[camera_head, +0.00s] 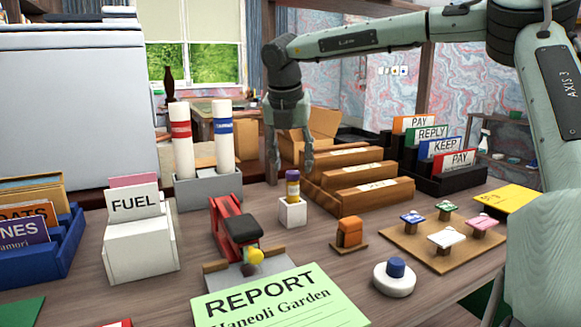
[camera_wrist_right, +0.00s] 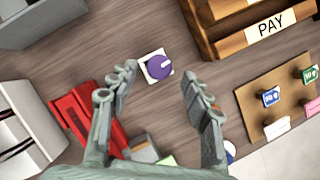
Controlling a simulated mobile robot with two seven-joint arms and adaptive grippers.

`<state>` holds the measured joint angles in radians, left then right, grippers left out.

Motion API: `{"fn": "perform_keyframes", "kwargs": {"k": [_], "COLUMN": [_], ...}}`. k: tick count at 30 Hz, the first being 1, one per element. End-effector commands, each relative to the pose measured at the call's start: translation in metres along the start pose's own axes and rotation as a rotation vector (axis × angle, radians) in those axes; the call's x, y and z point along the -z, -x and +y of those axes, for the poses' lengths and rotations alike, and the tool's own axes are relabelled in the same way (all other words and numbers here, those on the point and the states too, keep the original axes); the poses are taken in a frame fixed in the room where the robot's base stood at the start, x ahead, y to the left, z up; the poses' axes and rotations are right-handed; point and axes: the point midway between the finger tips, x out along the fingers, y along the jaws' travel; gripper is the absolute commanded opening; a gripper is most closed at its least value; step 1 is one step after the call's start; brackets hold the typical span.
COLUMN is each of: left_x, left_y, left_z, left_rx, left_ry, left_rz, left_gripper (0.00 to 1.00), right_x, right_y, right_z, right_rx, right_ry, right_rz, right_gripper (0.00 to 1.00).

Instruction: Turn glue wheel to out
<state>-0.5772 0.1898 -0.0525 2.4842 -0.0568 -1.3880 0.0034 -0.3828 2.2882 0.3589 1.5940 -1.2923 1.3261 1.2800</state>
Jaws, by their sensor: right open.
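The glue stick (camera_head: 292,188) stands upright in a small white block holder (camera_head: 293,212) on the desk. It has a purple top and a yellowish band. In the wrist view its round purple wheel (camera_wrist_right: 158,69) shows from above, with a pale mark on its upper right, over the white square holder (camera_wrist_right: 150,58). My right gripper (camera_head: 291,163) points down above the glue stick. Its fingers are spread and empty. In the wrist view the wheel lies between and slightly beyond the fingertips of the right gripper (camera_wrist_right: 160,82); contact is not visible. My left gripper is out of view.
A red stapler (camera_head: 232,222) stands left of the glue holder. Wooden file racks (camera_head: 350,180) stand close on the right. An orange stamp (camera_head: 349,233) and a green REPORT sheet (camera_head: 280,300) lie in front. A grey box (camera_head: 207,189) with tubes stands behind left.

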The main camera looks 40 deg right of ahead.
Motion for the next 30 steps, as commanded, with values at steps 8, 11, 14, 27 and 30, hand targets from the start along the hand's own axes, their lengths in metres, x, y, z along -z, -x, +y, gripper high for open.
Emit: {"fn": "perform_keyframes", "kwargs": {"k": [8, 11, 14, 27, 30], "left_x": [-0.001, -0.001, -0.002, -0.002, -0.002], "left_y": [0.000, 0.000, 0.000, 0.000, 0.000], "left_z": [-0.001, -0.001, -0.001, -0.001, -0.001], "left_rx": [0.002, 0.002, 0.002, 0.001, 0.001], "left_ry": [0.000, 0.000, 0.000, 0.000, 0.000], "left_rz": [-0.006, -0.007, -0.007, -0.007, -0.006], "left_gripper": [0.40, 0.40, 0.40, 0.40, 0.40], "right_x": [0.000, 0.000, 0.000, 0.000, 0.000], "right_y": [-0.020, -0.020, -0.020, -0.019, -0.019], "right_z": [0.000, 0.000, 0.000, 0.000, 0.000], "right_rx": [-0.002, -0.002, -0.002, -0.003, -0.004], "right_ry": [-0.001, -0.001, -0.001, -0.001, 0.003], "right_rz": [0.000, 0.000, 0.000, 0.000, 0.000], "right_gripper": [0.49, 0.49, 0.49, 0.00, 0.00]}}
